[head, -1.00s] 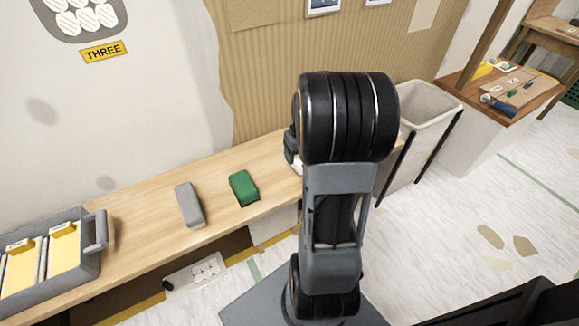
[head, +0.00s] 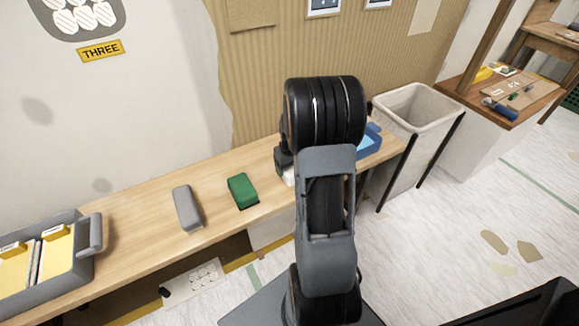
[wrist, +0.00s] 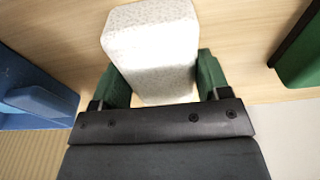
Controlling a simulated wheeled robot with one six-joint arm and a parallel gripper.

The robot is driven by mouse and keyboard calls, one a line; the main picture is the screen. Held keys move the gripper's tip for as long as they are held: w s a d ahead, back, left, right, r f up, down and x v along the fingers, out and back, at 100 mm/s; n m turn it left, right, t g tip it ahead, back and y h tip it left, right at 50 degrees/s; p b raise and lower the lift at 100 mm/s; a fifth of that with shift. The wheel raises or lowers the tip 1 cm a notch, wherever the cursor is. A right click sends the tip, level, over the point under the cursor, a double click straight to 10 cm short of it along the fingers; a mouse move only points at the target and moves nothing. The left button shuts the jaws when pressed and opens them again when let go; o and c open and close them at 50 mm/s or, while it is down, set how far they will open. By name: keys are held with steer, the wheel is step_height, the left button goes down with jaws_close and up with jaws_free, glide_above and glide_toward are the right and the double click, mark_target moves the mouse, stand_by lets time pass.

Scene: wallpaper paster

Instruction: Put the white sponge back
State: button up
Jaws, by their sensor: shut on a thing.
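The white sponge (wrist: 150,42) is a speckled white block between the green fingers of my gripper (wrist: 155,85) in the wrist view. My gripper is shut on it, over the wooden shelf (wrist: 240,35). In the head view my arm hides most of the gripper; a bit of the white sponge (head: 288,174) shows at its left edge. A green sponge (head: 242,190) and a grey sponge (head: 187,208) lie on the shelf to the left. I cannot tell whether the white sponge touches the shelf.
A blue tray (head: 369,143) sits on the shelf right of my arm and also shows in the wrist view (wrist: 35,95). A grey box with yellow folders (head: 72,268) stands at the left end. A bin (head: 415,108) is beyond the right end.

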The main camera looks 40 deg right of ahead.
steer(key=o, duration=0.9)
steer(key=shift+o, duration=0.2)
steer(key=shift+f, duration=0.15)
